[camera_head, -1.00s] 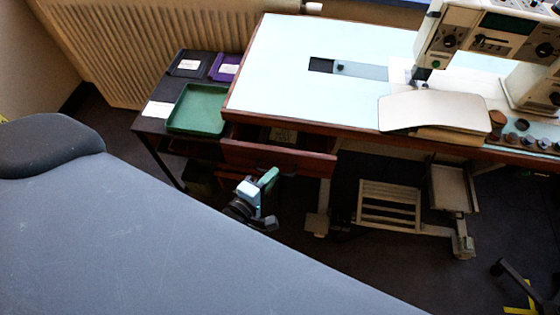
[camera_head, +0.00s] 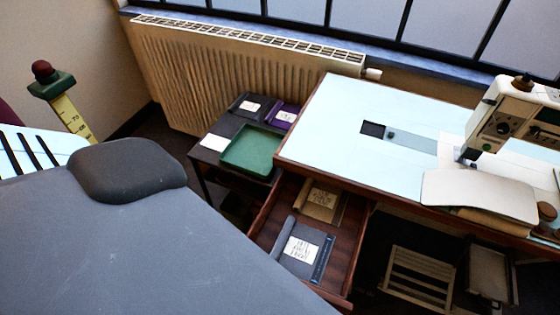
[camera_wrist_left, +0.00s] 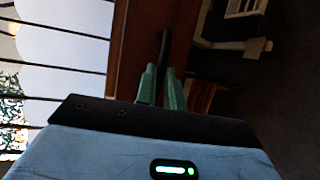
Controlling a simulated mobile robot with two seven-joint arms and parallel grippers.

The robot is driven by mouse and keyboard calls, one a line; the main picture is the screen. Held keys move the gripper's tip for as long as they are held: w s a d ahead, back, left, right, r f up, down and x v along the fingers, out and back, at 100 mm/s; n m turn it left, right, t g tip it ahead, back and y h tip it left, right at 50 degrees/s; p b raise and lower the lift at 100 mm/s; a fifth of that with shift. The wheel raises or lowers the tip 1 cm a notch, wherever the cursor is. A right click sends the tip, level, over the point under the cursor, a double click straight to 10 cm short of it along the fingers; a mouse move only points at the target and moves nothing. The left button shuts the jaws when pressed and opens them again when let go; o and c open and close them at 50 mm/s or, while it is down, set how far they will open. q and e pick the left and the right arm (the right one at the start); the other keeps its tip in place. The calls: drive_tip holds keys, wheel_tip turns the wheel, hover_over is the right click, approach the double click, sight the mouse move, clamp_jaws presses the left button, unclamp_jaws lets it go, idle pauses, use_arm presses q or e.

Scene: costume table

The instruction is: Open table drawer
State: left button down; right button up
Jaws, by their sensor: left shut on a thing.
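The wooden table drawer (camera_head: 344,254) is pulled out from under the left end of the light-topped table (camera_head: 330,115). In the left wrist view the green fingers of my left gripper (camera_wrist_left: 161,84) are closed on a dark handle (camera_wrist_left: 165,48) against the reddish-brown drawer front (camera_wrist_left: 140,40). In the head view my left gripper is hidden behind my own grey body. My right gripper is in neither view.
A dark side table with a green tray (camera_head: 250,150) stands left of the drawer. A sewing machine (camera_head: 520,120) sits at the table's right. A slatted pedal (camera_head: 420,275) is below the table. A radiator (camera_head: 230,75) lines the wall.

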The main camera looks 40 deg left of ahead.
use_arm(q)
drive_tip(key=shift+s+d, duration=0.15)
drive_tip(key=shift+s, duration=0.55)
drive_tip(key=c, duration=1.5)
unclamp_jaws()
drive_tip(key=shift+s, duration=0.1)
drive_tip(key=d+b+v, duration=0.1)
drive_tip(key=v, duration=0.6)
drive_tip(key=shift+s+a, duration=0.3)
drive_tip(key=shift+a, duration=0.2)
drive_tip(key=shift+w+r, duration=0.1)
